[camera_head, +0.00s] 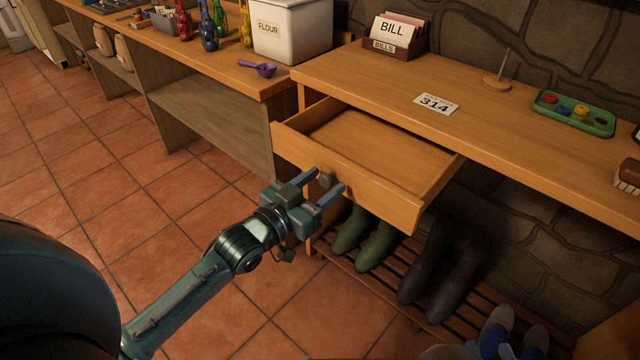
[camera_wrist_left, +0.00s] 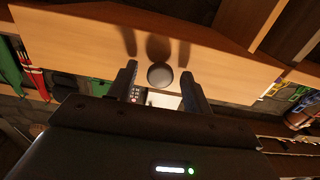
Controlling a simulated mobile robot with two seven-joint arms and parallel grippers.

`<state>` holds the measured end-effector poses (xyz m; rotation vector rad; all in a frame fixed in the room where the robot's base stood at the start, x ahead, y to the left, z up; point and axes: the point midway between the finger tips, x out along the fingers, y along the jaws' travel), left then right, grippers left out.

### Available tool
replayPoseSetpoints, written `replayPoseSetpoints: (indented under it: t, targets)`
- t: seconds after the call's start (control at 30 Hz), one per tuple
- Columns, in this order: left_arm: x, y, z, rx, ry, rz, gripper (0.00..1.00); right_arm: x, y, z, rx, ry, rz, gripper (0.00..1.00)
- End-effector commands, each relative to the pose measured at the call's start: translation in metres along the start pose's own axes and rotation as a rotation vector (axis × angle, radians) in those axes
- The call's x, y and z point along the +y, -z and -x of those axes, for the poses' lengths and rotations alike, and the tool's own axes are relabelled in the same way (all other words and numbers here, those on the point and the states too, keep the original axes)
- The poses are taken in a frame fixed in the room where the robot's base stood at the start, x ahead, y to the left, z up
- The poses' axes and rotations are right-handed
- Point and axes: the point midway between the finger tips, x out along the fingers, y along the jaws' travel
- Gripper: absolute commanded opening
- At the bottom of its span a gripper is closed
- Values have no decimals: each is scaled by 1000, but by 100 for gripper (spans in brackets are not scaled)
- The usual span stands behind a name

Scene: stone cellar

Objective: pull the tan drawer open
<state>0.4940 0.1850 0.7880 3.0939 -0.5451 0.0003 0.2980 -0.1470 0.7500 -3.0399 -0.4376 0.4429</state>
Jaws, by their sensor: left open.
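The tan drawer (camera_head: 385,198) stands pulled out from under the wooden desk, and its empty inside shows. Its front panel (camera_wrist_left: 225,62) fills much of the left wrist view. A round dark knob (camera_head: 326,179) sits on the middle of that front. My left gripper (camera_head: 326,182) is open at the drawer front, with one finger on each side of the knob. In the left wrist view the knob (camera_wrist_left: 160,75) lies between the two fingertips, with a gap visible on each side. My right gripper is not in view.
The desk top (camera_head: 380,85) holds a bill box (camera_head: 390,47), a 314 card (camera_head: 436,104), a spindle (camera_head: 497,83) and a green tray (camera_head: 573,123). Green boots (camera_head: 377,250) and dark boots (camera_head: 440,265) stand on a slatted rack below. Tiled floor is clear at left.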

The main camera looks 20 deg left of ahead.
Motion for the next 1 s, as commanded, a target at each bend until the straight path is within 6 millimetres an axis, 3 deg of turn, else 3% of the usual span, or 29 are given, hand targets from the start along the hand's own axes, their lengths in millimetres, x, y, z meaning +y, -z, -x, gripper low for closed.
replayPoseSetpoints:
  t: [0.27, 0.7, 1.0]
  targets:
    - [0, 0, 10, -2, 1, 0, 50, 0, 2, 0, 0, 1, -2, 36]
    - [0, -1, 93, -6, 0, 1, 50, 2, 10, 5, 11, -6, -18, 36]
    - [0, 0, 127, -2, 0, 0, 50, 2, 2, 5, -16, -7, -24, 36]
